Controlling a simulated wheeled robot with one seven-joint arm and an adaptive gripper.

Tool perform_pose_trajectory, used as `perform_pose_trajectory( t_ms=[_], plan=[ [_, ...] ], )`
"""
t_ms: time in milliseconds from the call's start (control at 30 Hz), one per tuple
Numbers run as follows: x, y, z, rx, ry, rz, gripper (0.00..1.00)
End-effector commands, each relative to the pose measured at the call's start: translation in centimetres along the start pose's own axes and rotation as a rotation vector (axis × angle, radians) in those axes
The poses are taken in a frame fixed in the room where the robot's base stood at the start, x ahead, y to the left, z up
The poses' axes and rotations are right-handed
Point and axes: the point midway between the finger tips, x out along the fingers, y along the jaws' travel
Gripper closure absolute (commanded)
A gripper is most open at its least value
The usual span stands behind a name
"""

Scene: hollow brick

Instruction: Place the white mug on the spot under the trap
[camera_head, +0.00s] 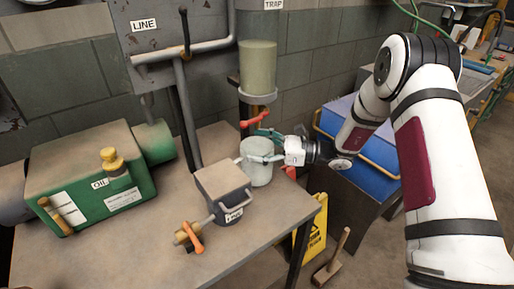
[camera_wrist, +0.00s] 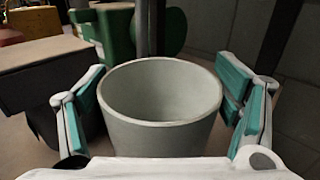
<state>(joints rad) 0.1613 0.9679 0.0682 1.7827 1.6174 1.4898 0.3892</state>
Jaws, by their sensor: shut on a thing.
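The white mug (camera_head: 258,175) is upright near the table's back right edge, below the trap (camera_head: 257,68), a hanging clear cylinder with a red valve handle (camera_head: 257,122) under it. My gripper (camera_head: 254,147) is shut around the mug near its rim, coming from the right. In the wrist view the mug (camera_wrist: 160,130) looks empty, between the teal-padded fingers of my gripper (camera_wrist: 160,100). The spot is not visible. I cannot tell whether the mug's base touches the table.
A dark lidded box (camera_head: 223,186) stands close left of the mug on the table (camera_head: 130,255). A green oil box (camera_head: 90,180) sits further left. An orange-handled valve (camera_head: 190,236) lies in front. A yellow sign (camera_head: 314,235) stands beyond the right edge.

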Motion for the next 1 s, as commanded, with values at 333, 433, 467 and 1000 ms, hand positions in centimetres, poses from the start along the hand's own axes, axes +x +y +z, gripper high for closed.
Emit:
perform_pose_trajectory(
  t_ms=[333,433,467,1000],
  plan=[
    [0.06,0.02,-0.58,-0.002,-0.002,0.002,0.71],
    [0.04,0.02,-0.80,-0.002,-0.001,0.002,0.13],
    [0.04,0.02,-0.77,-0.002,-0.001,0.002,0.06],
    [-0.71,-0.04,-0.51,-0.002,0.000,0.000,0.00]
  ],
)
